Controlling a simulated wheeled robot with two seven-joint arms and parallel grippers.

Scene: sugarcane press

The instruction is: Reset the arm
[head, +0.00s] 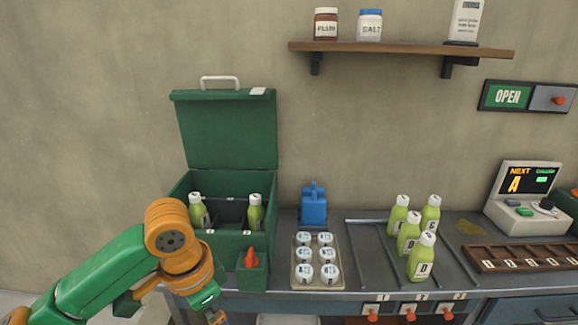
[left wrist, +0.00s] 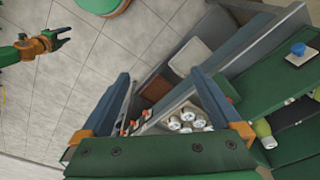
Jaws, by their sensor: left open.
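My left arm comes in from the lower left in the head view. Its gripper (head: 215,317) is low in front of the counter, partly cut off by the bottom edge. In the left wrist view its two fingers (left wrist: 160,76) are spread wide with nothing between them, above the floor and counter front. My right gripper (left wrist: 62,37) shows small at the upper left of the left wrist view, its fingers apart and empty, over the tiled floor. It is not in the head view.
An open green cooler (head: 225,130) holding green bottles stands behind my left arm. A tray (head: 293,283) of white-lidded cups, a blue object (head: 314,207), several green bottles (head: 421,257) and a register (head: 527,200) stand on the counter. A shelf (head: 400,48) hangs above.

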